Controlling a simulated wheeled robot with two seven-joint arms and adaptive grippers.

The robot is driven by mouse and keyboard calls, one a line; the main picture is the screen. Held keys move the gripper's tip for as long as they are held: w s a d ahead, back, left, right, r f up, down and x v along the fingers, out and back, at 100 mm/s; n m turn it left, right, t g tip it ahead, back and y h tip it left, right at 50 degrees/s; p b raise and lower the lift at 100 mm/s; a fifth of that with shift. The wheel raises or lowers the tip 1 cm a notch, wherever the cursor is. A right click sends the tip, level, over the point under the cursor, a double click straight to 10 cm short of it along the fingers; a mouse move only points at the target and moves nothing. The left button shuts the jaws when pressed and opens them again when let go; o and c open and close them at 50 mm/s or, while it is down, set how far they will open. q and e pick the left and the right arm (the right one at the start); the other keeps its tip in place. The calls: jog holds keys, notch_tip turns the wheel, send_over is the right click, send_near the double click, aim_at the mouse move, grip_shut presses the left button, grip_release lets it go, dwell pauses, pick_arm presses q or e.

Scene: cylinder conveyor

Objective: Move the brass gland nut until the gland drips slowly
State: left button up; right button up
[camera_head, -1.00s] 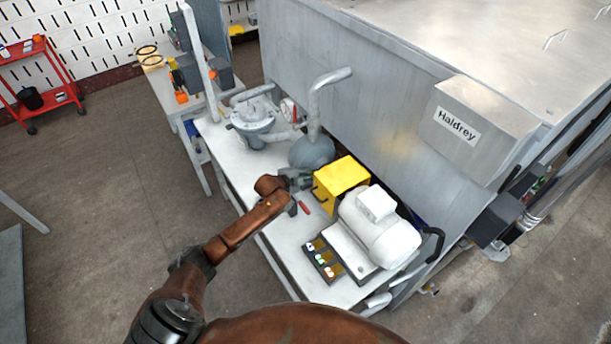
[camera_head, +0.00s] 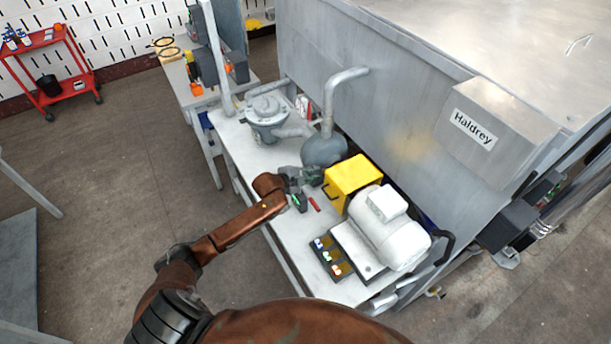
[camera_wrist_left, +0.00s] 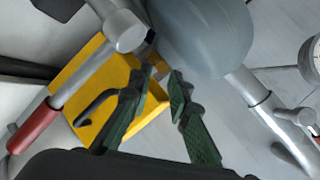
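My left gripper (camera_head: 305,181) is over the bench between the round grey pump body (camera_head: 325,151) and the yellow box (camera_head: 353,177). In the left wrist view its two green-padded fingers (camera_wrist_left: 157,82) are apart, with nothing seen clasped between them. A small tan, brass-coloured part (camera_wrist_left: 159,66) shows just beyond the fingertips, between the grey pump body (camera_wrist_left: 207,35) and the yellow box (camera_wrist_left: 93,88). It may be the gland nut; its shape is partly hidden and I see no drip. My right gripper is not in view.
A grey metal bar with a red grip (camera_wrist_left: 33,128) lies close on the left in the wrist view. A white motor (camera_head: 388,229) and a button panel (camera_head: 333,258) stand nearer me on the bench (camera_head: 290,235). A large metal tank wall (camera_head: 395,115) rises behind.

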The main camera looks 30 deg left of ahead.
pick_arm(q)
jog(key=v, duration=0.6)
jog(key=shift+d, duration=0.1)
dwell(0.3)
